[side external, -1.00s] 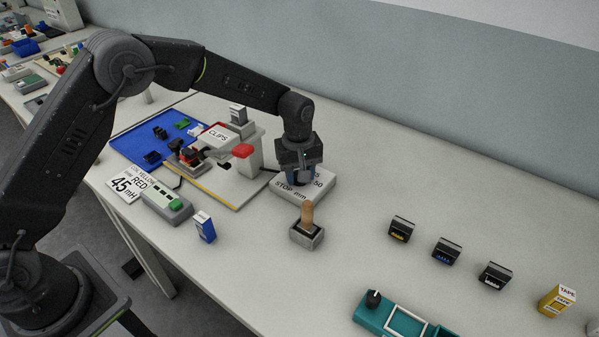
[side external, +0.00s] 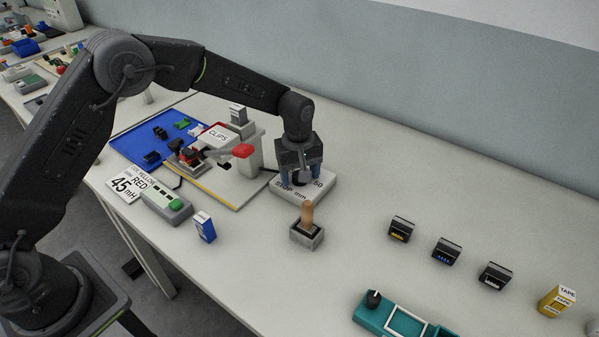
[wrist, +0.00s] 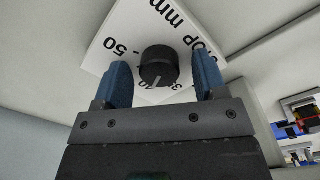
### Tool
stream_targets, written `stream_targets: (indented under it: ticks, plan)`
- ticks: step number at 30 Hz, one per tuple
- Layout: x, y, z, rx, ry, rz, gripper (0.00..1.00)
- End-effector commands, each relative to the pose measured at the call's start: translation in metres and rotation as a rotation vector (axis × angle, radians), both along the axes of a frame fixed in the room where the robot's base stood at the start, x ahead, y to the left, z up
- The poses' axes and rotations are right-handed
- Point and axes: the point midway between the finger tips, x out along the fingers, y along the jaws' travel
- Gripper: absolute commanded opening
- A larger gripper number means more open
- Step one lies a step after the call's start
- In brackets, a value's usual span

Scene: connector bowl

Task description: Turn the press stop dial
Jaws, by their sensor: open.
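The press stop dial is a black round knob (wrist: 158,66) with a light pointer line, on a white box (wrist: 108,46) printed with "STOP mm" and numbers such as 50. In the side view the white box (side external: 318,188) stands right of the press, under my gripper (side external: 300,180). In the wrist view the blue fingers of my gripper (wrist: 161,84) are open, one to each side of the knob, with gaps between them and it. The pointer points toward the gripper, near the partly hidden numbers. In the side view the fingers cover part of the knob.
The press with a red handle (side external: 243,151) stands close left of the dial box. A grey holder with a wooden-handled tool (side external: 307,232) is just in front. A blue-and-white box (side external: 204,227) stands front left.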

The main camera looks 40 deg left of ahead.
Motion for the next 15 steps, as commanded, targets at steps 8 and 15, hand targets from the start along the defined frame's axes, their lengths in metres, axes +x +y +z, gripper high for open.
stream_targets:
  ticks: [8, 15]
  plan:
    - [0.0, 0.0, 0.036, -0.001, -0.007, 0.0, 0.65]
    - [-0.001, 0.001, 0.09, -0.001, -0.005, 0.0, 0.65]
